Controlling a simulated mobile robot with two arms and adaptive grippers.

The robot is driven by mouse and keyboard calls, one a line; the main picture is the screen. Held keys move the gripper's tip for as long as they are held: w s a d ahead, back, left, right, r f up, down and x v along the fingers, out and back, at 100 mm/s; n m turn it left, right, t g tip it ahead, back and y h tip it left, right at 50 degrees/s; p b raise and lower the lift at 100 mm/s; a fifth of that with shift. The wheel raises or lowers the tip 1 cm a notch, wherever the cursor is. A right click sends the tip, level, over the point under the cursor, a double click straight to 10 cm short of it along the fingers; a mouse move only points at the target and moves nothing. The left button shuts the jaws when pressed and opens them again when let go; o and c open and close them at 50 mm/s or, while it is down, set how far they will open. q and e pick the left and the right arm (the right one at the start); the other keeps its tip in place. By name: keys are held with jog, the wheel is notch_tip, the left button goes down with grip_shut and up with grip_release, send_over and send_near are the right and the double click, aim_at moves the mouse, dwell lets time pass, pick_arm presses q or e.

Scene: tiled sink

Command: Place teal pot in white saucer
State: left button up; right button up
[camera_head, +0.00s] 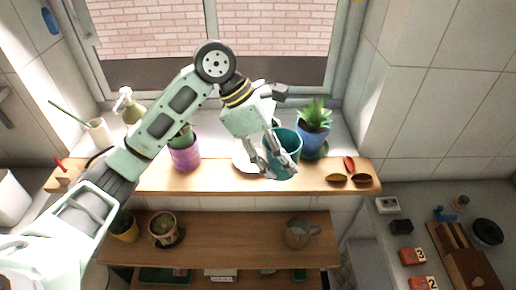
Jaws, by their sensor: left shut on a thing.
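The teal pot (287,150) is at the right half of the upper wooden shelf in the head view. My left gripper (272,168) is shut on the teal pot at its left and front side, and the fingers hide part of it. The white saucer (243,161) shows partly just left of the pot, behind my gripper and wrist. The pot seems to overlap the saucer's right side; whether it is above it or beside it I cannot tell. My right gripper is not in view.
A blue pot with a spiky plant (313,140) stands close to the right of the teal pot. A purple pot (185,157) stands to the left, partly behind my arm. A lower shelf holds a metal jug (298,234).

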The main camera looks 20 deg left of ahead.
pick_arm(q)
jog(key=shift+w+d+r+n+t, duration=0.25)
jog(key=shift+w+r+n+t, duration=0.25)
jog(key=shift+w+r+n, duration=0.4)
jog(key=shift+w+a+r+n+p, duration=0.1)
jog(key=shift+w+r+n+p, duration=0.05)
jog(key=shift+n+p, duration=0.2)
jog(key=w+a+f+p, duration=0.1)
jog(key=w+a+f, duration=0.1)
jog(key=a, duration=0.1)
jog(key=w+a+f+p, duration=0.1)
jog(key=w+a+f, duration=0.1)
jog(key=a, duration=0.1)
jog(key=w+a+f+p, duration=0.1)
jog(key=w+a+f, duration=0.1)
jog(key=a, duration=0.1)
jog(key=shift+w+a+f+p, duration=0.15)
jog(key=shift+w+f+p, duration=0.15)
jog(key=shift+f, duration=0.05)
notch_tip(320, 180, down, 4)
jog(key=shift+r+p, duration=0.15)
jog(key=shift+p, duration=0.75)
jog(key=shift+f, duration=0.3)
jog(key=shift+f, duration=0.1)
jog(key=o, duration=1.1)
jog(key=shift+o, duration=0.6)
